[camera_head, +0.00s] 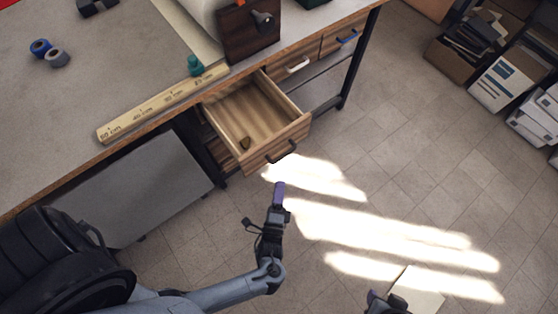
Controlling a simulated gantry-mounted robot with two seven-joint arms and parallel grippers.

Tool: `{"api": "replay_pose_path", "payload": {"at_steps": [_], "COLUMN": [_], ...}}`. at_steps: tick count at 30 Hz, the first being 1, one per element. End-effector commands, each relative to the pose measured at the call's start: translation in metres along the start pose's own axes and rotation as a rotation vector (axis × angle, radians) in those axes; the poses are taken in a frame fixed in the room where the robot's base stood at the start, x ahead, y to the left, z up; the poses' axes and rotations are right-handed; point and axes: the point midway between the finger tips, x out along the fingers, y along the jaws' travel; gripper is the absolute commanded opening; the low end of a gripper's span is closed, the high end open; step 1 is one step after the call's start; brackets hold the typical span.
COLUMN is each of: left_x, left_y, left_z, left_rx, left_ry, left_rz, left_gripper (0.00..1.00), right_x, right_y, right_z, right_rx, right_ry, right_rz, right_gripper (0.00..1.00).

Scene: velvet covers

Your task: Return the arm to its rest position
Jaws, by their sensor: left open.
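My left arm comes in from the lower left. Its gripper (279,192), with a purple tip, is in the air over the floor, just in front of the open drawer (287,133). It is open, with nothing visible held in it, and appears clear of the drawer front. The wooden drawer is pulled out from under the workbench, and a small dark brown object (245,143) lies inside it. Part of my right gripper (386,303) shows at the bottom edge; its fingers are not clear.
The workbench (120,60) holds a wooden ruler (165,103), a green object (195,65) and blue and grey rolls (48,52). A grey panel (140,195) is below it. Boxes (505,80) stand at upper right. Open tiled floor lies right of my left gripper.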

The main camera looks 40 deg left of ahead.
Motion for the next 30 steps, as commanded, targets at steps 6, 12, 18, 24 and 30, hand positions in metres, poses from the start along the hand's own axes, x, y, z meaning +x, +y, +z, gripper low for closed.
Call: {"api": "replay_pose_path", "payload": {"at_steps": [6,12,18,24,30], "left_x": [0.001,0.012,0.036,0.042,0.017], "left_y": [0.0,0.011,0.03,0.025,-0.013], "left_z": [0.0,0.008,0.018,0.018,0.029], "left_rx": [-0.004,-0.133,-0.495,-0.879,-1.069], "left_ry": [-0.001,-0.011,-0.028,-0.05,-0.124], "left_rz": [0.003,0.097,0.369,0.736,1.095], "left_gripper": [0.4,0.4,0.4,0.4,0.4], "right_x": [0.0,0.0,0.0,0.0,0.0], "right_y": [-0.001,-0.001,-0.001,-0.002,-0.001], "right_z": [0.0,-0.001,-0.001,-0.001,-0.001], "right_rx": [0.002,0.004,0.005,0.005,0.004], "right_ry": [0.001,0.002,0.002,0.002,0.002], "right_rz": [-0.002,-0.004,-0.004,-0.005,-0.004], "right_gripper": [0.43,0.43,0.43,0.43,0.43]}}
